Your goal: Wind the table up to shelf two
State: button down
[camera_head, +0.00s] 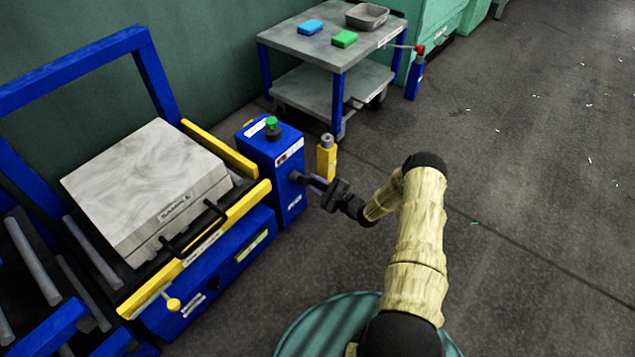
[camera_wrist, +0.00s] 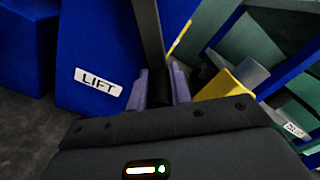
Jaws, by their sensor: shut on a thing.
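The table is a yellow-edged platform (camera_head: 246,203) at the left, above a blue base. A grey slab marked SAMPLE (camera_head: 150,180) with black handles lies on it. A blue box (camera_head: 262,160) stands at the table's right end. In the wrist view its face (camera_wrist: 95,40) bears a LIFT label (camera_wrist: 98,81). A dark crank (camera_wrist: 148,32) shows there, running down between my purple fingers. My gripper (camera_head: 319,184) is at the right side of the box and shut on the crank's handle. The fingers hide most of the grip. I cannot read the table's height against a numbered shelf.
A green button (camera_head: 272,124) tops the blue box. A yellow post (camera_head: 326,158) stands close behind my gripper. A yellow-knobbed lever (camera_head: 173,304) sticks out at the table's front. A grey cart (camera_head: 300,45) stands at the back.

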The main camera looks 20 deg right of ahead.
jog(key=shift+s+a+f, duration=0.25)
jog(key=shift+s+f, duration=0.05)
jog(key=shift+s, duration=0.1)
jog(key=c, duration=1.4)
grip_release()
jog(key=shift+o, duration=0.5)
jog(key=shift+w+r, duration=0.1)
jog(key=shift+d+r, duration=0.1)
jog(key=shift+d, duration=0.15)
jog(key=p+v, duration=0.7)
jog(key=v, duration=1)
jog(key=shift+s, duration=0.2)
